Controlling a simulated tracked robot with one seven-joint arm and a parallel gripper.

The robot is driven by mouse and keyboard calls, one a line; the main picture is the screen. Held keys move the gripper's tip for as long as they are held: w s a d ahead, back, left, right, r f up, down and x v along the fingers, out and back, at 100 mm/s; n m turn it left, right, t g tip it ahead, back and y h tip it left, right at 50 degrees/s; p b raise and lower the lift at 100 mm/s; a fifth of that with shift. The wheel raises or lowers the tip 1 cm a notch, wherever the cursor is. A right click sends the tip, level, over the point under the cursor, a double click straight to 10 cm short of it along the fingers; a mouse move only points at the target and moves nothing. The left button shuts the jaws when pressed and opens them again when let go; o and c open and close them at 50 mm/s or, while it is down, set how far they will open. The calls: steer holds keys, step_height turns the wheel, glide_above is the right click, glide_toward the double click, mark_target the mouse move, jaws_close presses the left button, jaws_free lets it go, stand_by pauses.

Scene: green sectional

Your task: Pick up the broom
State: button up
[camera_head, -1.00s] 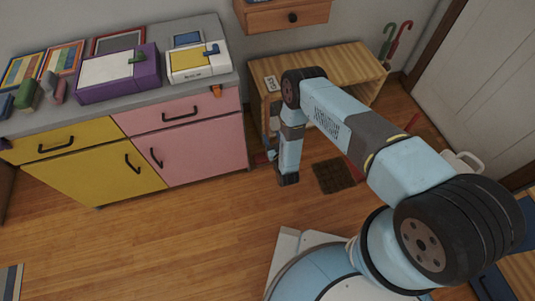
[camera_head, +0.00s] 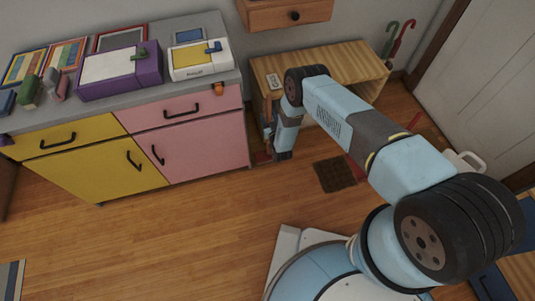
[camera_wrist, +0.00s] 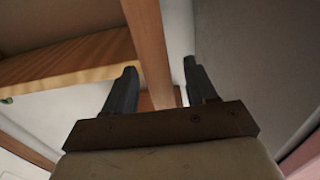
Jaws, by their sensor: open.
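A brown wooden shaft, apparently the broom's handle (camera_wrist: 150,45), runs from the top edge of the wrist view down between my gripper's two fingers. My gripper (camera_wrist: 160,68) is open around it, with a visible gap at the right finger; I cannot tell whether the left finger touches it. In the head view, my arm's end reaches down into the gap between the pink cabinet and the wooden bench. The fingers are mostly hidden there. A small red part (camera_head: 262,157) shows low in that gap and may be the broom's head.
The pink cabinet (camera_head: 205,145) stands close on the left of my gripper, the wooden bench (camera_head: 345,62) close on the right. A wooden drawer (camera_head: 285,14) hangs on the wall above.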

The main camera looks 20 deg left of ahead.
steer(key=shift+c, duration=0.2)
jaws_close()
stand_by(0.4)
